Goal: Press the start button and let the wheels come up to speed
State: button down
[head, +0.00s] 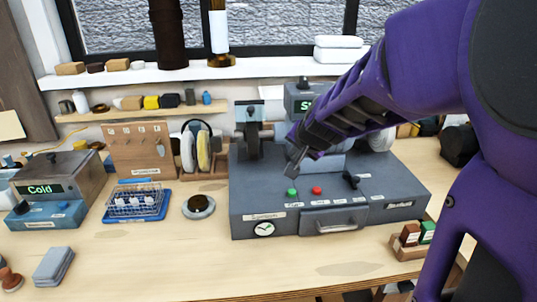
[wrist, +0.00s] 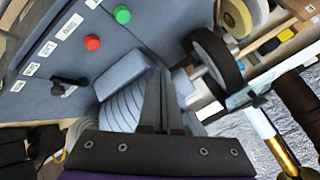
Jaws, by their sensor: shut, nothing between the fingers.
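The grey bench machine (head: 262,190) stands on the table with a green button (head: 292,193) and a red button (head: 316,190) on its top. The labels are too small to read; the green one is likely the start button. Both buttons also show at the wrist view's upper left, green (wrist: 122,14) and red (wrist: 92,42). My gripper (head: 291,171) is shut and empty, above and behind the green button, apart from it. A dark wheel (wrist: 218,62) is at the machine's left end and a pale wheel (head: 381,138) at its right. I cannot tell whether they spin.
A black lever (head: 351,180) sits right of the buttons. The machine's display (head: 305,104) is partly hidden by my arm. Left are a rack of wheels (head: 203,150), a round dish (head: 199,206) and a blue tray (head: 120,216). The table's front is mostly clear.

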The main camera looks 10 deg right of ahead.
aim_at(292, 192)
notch_tip(292, 192, down, 9)
jog(key=b, duration=0.7)
jog(key=shift+r, duration=0.1)
dwell(1.9)
jog(key=shift+f+b, duration=0.4)
jog(key=shift+b, duration=0.3)
jog(key=shift+f+b, duration=0.5)
dwell(0.6)
jog(key=shift+r+p, duration=0.8)
jog(key=shift+r, duration=0.1)
